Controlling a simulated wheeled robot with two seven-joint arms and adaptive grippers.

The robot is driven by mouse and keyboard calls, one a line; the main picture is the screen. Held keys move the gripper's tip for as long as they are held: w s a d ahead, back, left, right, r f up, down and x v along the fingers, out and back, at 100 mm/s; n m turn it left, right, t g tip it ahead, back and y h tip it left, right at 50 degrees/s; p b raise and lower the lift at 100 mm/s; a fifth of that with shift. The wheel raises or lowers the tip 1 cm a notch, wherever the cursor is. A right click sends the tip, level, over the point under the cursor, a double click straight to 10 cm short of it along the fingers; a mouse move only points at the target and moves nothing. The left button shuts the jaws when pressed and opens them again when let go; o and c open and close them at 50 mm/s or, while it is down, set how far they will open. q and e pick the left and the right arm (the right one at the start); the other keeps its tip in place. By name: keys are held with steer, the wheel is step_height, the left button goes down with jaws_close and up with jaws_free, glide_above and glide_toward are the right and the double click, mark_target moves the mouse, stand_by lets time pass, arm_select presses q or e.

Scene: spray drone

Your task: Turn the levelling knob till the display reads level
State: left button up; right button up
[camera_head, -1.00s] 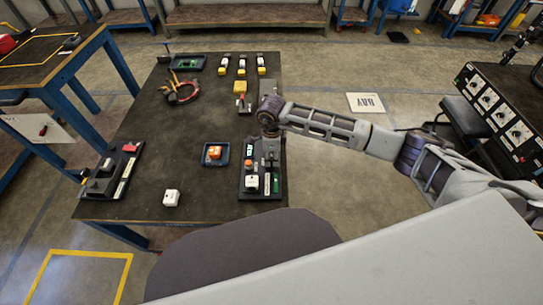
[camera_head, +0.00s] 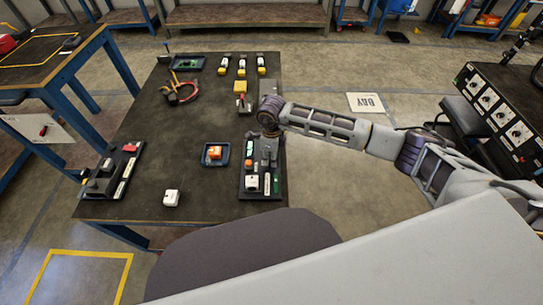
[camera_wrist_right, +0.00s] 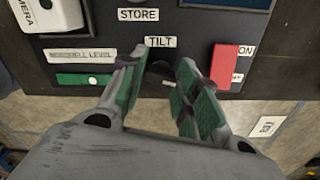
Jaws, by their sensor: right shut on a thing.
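The control panel (camera_head: 245,189) lies at the right edge of the dark table. In the right wrist view, my right gripper (camera_wrist_right: 162,78) is shut on the dark levelling knob (camera_wrist_right: 160,70) below the TILT label; the fingers hide most of it. The right gripper also shows in the head view (camera_head: 268,151), pointing down at the panel. A green display strip (camera_wrist_right: 85,79) sits left of the knob under a label ending in LEVEL; its small white lettering is too blurred to read. It also shows in the head view (camera_head: 276,184). My left gripper is not in view.
A red ON switch (camera_wrist_right: 226,65) stands close to the right of my fingers. A white camera box (camera_head: 252,182) sits on the panel. A tray with an orange item (camera_head: 214,153) is to the left. The table's middle is mostly clear.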

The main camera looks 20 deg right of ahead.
steer(key=shift+m, duration=1.2)
steer(key=o, duration=1)
steer(key=shift+r, duration=6)
